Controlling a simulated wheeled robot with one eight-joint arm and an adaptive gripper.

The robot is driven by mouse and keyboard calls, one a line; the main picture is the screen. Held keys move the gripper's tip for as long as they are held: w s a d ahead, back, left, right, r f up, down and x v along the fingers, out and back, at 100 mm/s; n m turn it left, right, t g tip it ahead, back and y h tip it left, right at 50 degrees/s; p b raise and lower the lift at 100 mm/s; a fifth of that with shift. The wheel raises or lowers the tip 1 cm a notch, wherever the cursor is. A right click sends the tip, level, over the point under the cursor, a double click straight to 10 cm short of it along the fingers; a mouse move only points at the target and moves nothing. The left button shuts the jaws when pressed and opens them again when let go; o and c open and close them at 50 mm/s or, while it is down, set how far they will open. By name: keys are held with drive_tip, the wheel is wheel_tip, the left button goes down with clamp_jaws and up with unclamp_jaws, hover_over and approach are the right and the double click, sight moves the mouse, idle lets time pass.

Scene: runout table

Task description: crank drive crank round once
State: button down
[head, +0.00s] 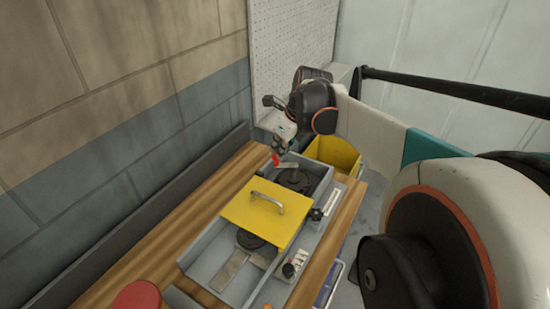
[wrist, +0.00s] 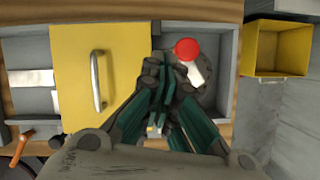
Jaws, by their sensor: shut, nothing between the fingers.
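The drive crank has a round red knob (wrist: 188,49) on a pale flat arm (wrist: 196,73) over a dark round disc (wrist: 207,92). In the head view the red knob (head: 275,160) is at the far end of the grey housing, beyond the yellow cover. My gripper (wrist: 166,80) is shut and empty. In the wrist view it lies just left of and below the knob, over the edge of the disc. In the head view my gripper (head: 282,140) is by the knob; whether they touch is unclear. My fingers hide part of the disc.
The yellow cover (wrist: 75,95) with a metal handle (wrist: 97,80) stands beside the disc. A yellow bin (head: 335,153) is past the table's far end. A black knob (head: 316,214) is on the housing's side. A wall runs along the left.

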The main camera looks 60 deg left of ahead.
drive_tip(key=s+d+f+m+y+p, duration=0.1)
drive_tip(key=d+m+y+p, duration=0.3)
drive_tip(key=m, duration=1)
drive_tip(key=s+d+m+h+p, duration=0.1)
drive_tip(key=d+m+p, duration=0.2)
drive_tip(key=m+p, duration=0.75)
drive_tip(key=a+f+m+b, duration=0.1)
drive_tip(key=a+f, duration=0.1)
drive_tip(key=a+f+m+b, duration=0.1)
drive_tip(key=a+f, duration=0.1)
drive_tip(key=f, duration=0.1)
drive_tip(key=a+f+m+b, duration=0.1)
drive_tip(key=f+b, duration=0.1)
drive_tip(key=shift+s+a+f+m, duration=0.35)
drive_tip(key=shift+s+a+f, duration=0.05)
drive_tip(key=a, duration=0.1)
drive_tip(key=w+a, duration=0.1)
drive_tip(key=shift+w+a+f, duration=0.15)
drive_tip(key=shift+a+f, duration=0.05)
drive_tip(key=shift+a, duration=0.2)
drive_tip(key=shift+w+a, duration=0.25)
drive_tip(key=shift+a, duration=0.3)
